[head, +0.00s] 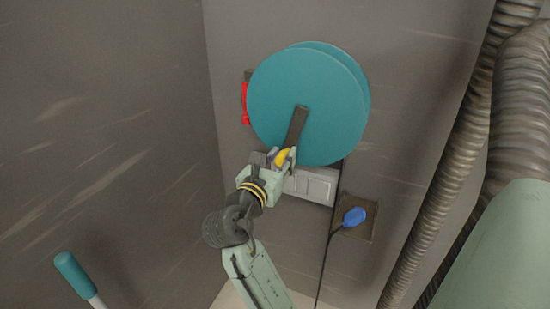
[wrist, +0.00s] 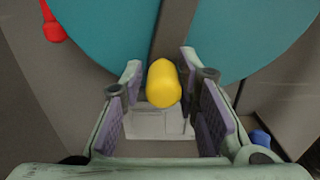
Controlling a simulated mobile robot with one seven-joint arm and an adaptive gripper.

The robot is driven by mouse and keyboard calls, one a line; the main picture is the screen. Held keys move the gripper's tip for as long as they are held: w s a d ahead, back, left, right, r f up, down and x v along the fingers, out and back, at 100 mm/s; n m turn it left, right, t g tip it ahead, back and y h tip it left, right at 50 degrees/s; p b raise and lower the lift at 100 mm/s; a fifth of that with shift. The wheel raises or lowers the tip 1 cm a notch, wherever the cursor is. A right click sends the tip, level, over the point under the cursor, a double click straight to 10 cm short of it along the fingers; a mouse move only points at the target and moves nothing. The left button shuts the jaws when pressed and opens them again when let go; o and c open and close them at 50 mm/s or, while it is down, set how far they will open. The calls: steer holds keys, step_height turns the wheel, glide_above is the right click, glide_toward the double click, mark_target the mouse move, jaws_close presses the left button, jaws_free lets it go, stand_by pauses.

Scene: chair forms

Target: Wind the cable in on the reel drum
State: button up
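The teal reel drum (head: 305,90) is mounted on the grey wall and fills the top of the wrist view (wrist: 100,35). A dark crank arm (head: 297,125) runs from its centre down to a yellow knob (head: 282,157). My gripper (head: 282,160) is at the knob. In the wrist view the yellow knob (wrist: 164,84) sits between the fingertips (wrist: 160,72), with a gap showing on each side; the fingers are apart. The thin dark cable (head: 327,255) hangs from the drum's lower right side down the wall.
A blue plug-like piece (head: 354,216) sits at a dark wall plate, right of the cable. A pale panel (head: 312,185) is below the drum. A red part (head: 245,103) is at the drum's left. Ribbed hoses (head: 440,190) run down the right side. A teal-handled bar (head: 76,274) stands lower left.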

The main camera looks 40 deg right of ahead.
steer(key=s, duration=0.1)
steer(key=s+d+b, duration=0.1)
steer(key=s, duration=0.2)
steer(key=shift+s+d+b, duration=0.15)
steer(key=shift+d+b, duration=0.2)
steer(key=shift+b, duration=0.05)
steer(key=shift+s, duration=0.1)
steer(key=shift+s+d+r, duration=0.3)
steer(key=shift+s, duration=0.35)
steer(key=shift+s+d+r, duration=0.25)
steer(key=shift+s+r, duration=0.05)
steer(key=shift+s, duration=0.3)
steer(key=shift+s+d+r, duration=0.3)
steer(key=shift+s, duration=0.35)
steer(key=shift+s+d+r+p, duration=0.3)
steer(key=shift+s+r+p, duration=0.2)
steer(key=shift+s+r, duration=0.35)
steer(key=shift+s+d+r+p, duration=0.3)
steer(key=shift+s+r+p, duration=0.15)
steer(key=shift+s+r, duration=0.35)
steer(key=shift+w, duration=0.15)
